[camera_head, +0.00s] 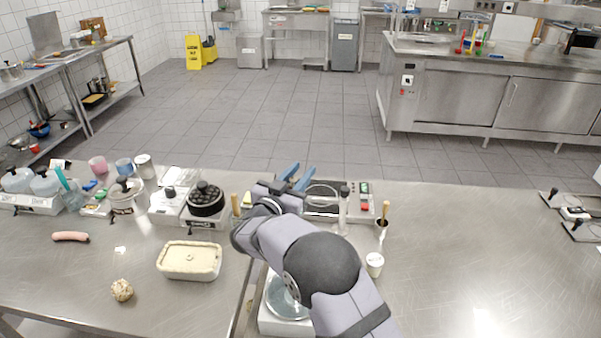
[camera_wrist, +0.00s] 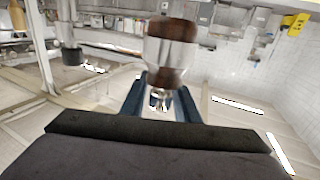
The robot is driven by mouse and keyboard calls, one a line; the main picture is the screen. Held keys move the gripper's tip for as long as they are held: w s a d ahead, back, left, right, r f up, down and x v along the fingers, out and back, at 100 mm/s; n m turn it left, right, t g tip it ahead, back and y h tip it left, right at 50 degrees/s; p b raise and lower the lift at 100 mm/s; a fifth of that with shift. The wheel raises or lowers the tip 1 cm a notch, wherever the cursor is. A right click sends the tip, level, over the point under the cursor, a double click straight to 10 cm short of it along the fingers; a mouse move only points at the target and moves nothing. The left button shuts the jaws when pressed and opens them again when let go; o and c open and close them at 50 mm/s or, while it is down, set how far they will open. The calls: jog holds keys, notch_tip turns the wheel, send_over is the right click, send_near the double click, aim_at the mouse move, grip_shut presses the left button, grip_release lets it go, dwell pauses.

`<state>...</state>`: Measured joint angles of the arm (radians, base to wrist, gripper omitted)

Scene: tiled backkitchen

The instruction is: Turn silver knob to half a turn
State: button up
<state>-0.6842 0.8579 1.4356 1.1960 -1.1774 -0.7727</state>
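My gripper (camera_head: 297,177) is above the far edge of the steel table, with its blue fingers apart. In the wrist view, the two blue fingers (camera_wrist: 160,100) show with a gap between them. A blurred brown-and-silver round piece (camera_wrist: 172,50) is close to the camera, just above the fingertips in the picture. A small bright metal shape (camera_wrist: 158,98) shows in the gap; I cannot tell if the fingers touch it. I cannot make out for sure which part is the silver knob. A flat device (camera_head: 325,212) with red and green parts stands behind my arm, partly hidden.
A black round-topped device (camera_head: 206,200) and a white device (camera_head: 168,203) stand left of my gripper. The table right of the cup is mostly clear.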

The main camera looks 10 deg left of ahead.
grip_shut()
jog(key=shift+d+r+m+g+h+p, duration=0.1)
jog(key=shift+m+g+h+p, duration=0.3)
jog(key=shift+m+h, duration=0.3)
jog(key=shift+s+d+m+g+h, duration=0.15)
jog(key=shift+m+g+h, duration=0.4)
jog(key=shift+h, duration=0.2)
jog(key=shift+s+d+m+g+h, duration=0.1)
jog(key=shift+d+m+g+h, duration=0.1)
jog(key=shift+m+g+h, duration=0.45)
jog(key=shift+s+d+m+g+h, duration=0.15)
jog(key=shift+m+g+h, duration=0.2)
jog(key=shift+h, duration=0.55)
jog(key=shift+o, duration=2.2)
grip_release()
jog(key=shift+d+b, duration=0.1)
jog(key=shift+b, duration=0.2)
